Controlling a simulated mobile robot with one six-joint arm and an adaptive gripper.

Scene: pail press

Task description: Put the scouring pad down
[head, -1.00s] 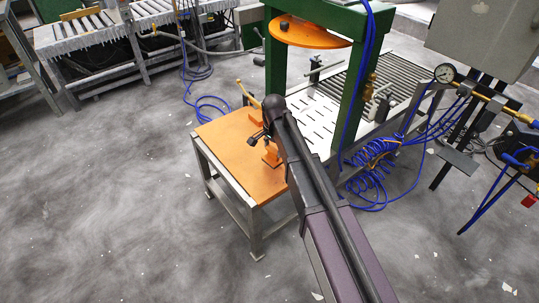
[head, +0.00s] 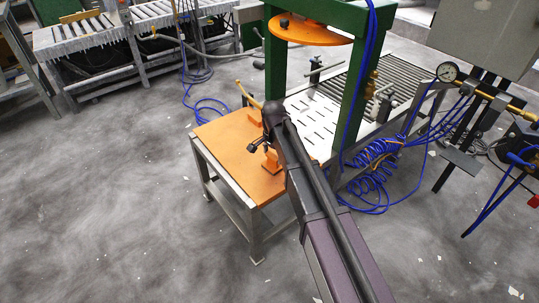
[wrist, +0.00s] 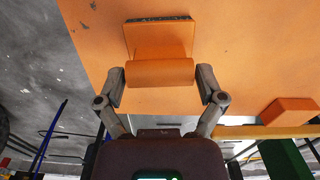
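The scouring pad (wrist: 160,45) shows in the wrist view as an orange block with a rounded handle and a dark strip along its far edge. My gripper (wrist: 161,80) has one finger at each end of the handle, both appearing to touch it. In the head view my gripper (head: 260,147) is low over the orange-topped table (head: 225,143), with the orange pad (head: 271,161) just below it. The pad looks upright and at or very close to the tabletop. I cannot tell whether its underside touches.
A small orange block (wrist: 290,110) and a yellow bar (wrist: 270,131) are at the table's far side. The green press (head: 354,95) with its orange disc (head: 310,30) stands behind. Coiled blue hoses (head: 372,165) lie to the right. The tabletop's left part is clear.

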